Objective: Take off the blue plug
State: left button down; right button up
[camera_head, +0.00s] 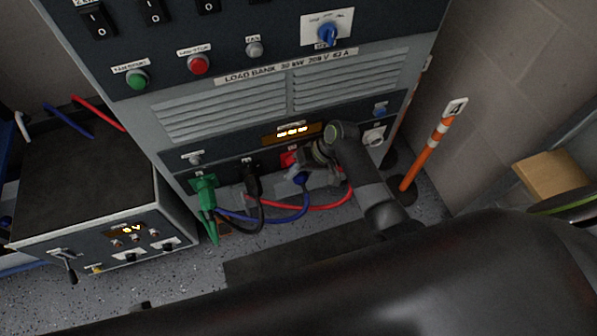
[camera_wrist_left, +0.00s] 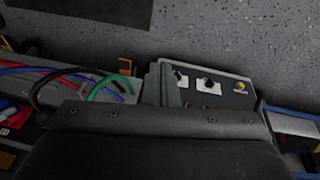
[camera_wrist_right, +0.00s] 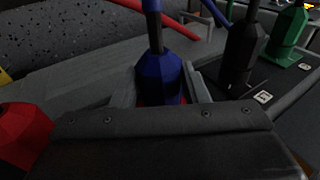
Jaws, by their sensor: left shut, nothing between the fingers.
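The blue plug (camera_head: 300,179) sits at the lower front of the load bank, just below a red-marked socket (camera_head: 288,158).
A black plug (camera_head: 253,186) and a green plug (camera_head: 204,190) stand to the left in the same row. A red plug (camera_wrist_right: 22,135) is close beside my right gripper. Loose cables hang below. An orange post (camera_head: 432,148) stands right, a grey instrument box (camera_head: 95,262) left.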

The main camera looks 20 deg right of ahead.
jog(key=c, duration=0.4)
jog(key=shift+r, duration=0.1)
jog(key=shift+a+h+p, duration=0.1)
jog(key=shift+h+p, duration=0.2)
jog(key=shift+p, duration=0.45)
jog(key=shift+h+p, duration=0.8)
jog(key=shift+p, duration=0.2)
jog(key=shift+a+h+p, duration=0.15)
jog(key=shift+h+p, duration=1.3)
jog(key=shift+h, duration=0.25)
pick_arm(q)
jog(key=s+a+f+g+y, duration=0.1)
jog(key=s+a+f+g, duration=0.1)
jog(key=f, duration=0.9)
jog(key=shift+s+a+f, duration=0.15)
jog(key=shift+s+a, duration=0.3)
jog(key=shift+s, duration=0.3)
pick_arm(e)
jog(key=shift+a+h, duration=0.1)
jog(key=shift+h, duration=0.5)
